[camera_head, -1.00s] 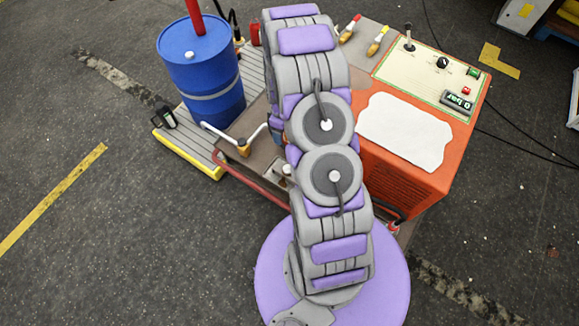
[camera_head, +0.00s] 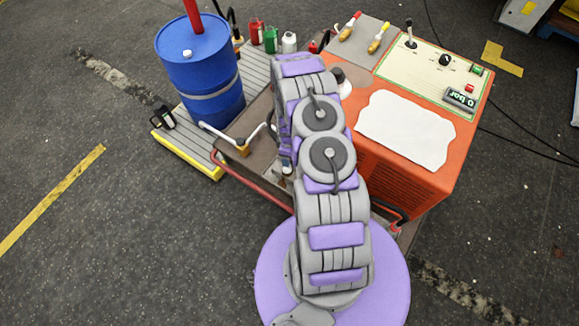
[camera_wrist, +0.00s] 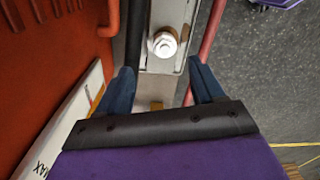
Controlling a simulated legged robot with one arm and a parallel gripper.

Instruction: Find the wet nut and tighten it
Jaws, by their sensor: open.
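In the wrist view, a pale nut-like fitting (camera_wrist: 165,43) sits on a grey metal plate (camera_wrist: 160,88), between a black hose and a red rail. I cannot tell whether it is wet. My gripper (camera_wrist: 160,68) is open, with its two dark blue fingers apart and nothing between them. The fitting lies just beyond the fingertips and roughly centred between them. In the head view my arm hides the gripper and this fitting.
An orange cabinet (camera_head: 415,175) with a control panel reading "0 bar" (camera_head: 460,98) stands right of my arm. A blue drum (camera_head: 203,75) stands on a slatted platform (camera_head: 262,75) at left. A red rail (camera_wrist: 208,35) runs close to the right finger. Several bottles (camera_head: 271,40) stand at the back.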

